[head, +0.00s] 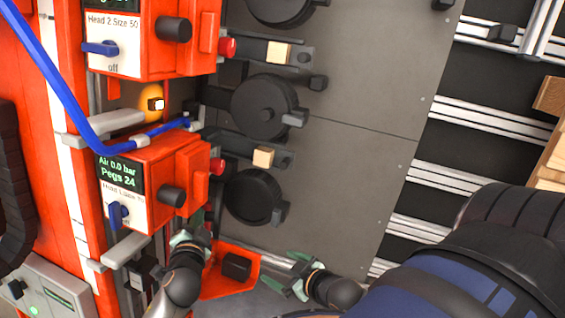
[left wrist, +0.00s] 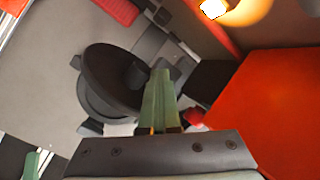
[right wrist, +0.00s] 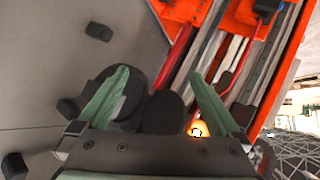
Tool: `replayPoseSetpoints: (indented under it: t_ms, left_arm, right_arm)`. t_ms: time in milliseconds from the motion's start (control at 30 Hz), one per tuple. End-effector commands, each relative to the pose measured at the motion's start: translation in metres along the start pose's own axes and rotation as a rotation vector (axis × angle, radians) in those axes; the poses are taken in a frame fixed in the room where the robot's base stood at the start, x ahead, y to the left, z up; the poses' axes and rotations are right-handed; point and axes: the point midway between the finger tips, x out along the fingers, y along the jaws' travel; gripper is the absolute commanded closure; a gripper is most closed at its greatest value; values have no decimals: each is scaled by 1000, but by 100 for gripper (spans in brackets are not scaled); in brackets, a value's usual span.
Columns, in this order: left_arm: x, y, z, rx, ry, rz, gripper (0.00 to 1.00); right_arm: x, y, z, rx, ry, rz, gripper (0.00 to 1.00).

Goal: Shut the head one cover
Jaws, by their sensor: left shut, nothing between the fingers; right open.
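No label reading "head one" is legible, so I cannot tell which part is its cover. Several black round parts with side lugs sit on the grey plate: a lower one (head: 253,197), a middle one (head: 265,107) and one cut by the top edge. My left gripper (head: 190,236) is shut and empty, just below and left of the lower round part. In the left wrist view its fingers (left wrist: 160,78) are together in front of a black round part (left wrist: 112,78). My right gripper (head: 291,272) is open and empty, right of an orange bracket (head: 222,285). Its fingers (right wrist: 160,75) are spread in the right wrist view.
Orange control boxes with knobs stand at left, one labelled "Head 2 Size 50" (head: 112,22), one "Pegs 24" (head: 120,175). A blue hose (head: 50,70) runs between them. Wooden blocks (head: 264,157) sit on dark arms. The grey plate (head: 350,170) is clear at right.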

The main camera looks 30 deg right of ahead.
Motion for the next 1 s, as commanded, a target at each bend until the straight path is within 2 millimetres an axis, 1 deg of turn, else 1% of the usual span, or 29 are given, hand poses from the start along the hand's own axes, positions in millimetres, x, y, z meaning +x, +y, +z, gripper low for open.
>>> replayPoseSetpoints:
  t_ms: [267, 1000]
  left_arm:
    - [0, 2, -1, 0, -2, 1, 100]
    - [-9, 27, -26, -2, -1, 2, 100]
  right_arm:
    - [0, 0, 0, 0, 0, 0, 0]
    - [4, 0, 4, 0, 1, 0, 0]
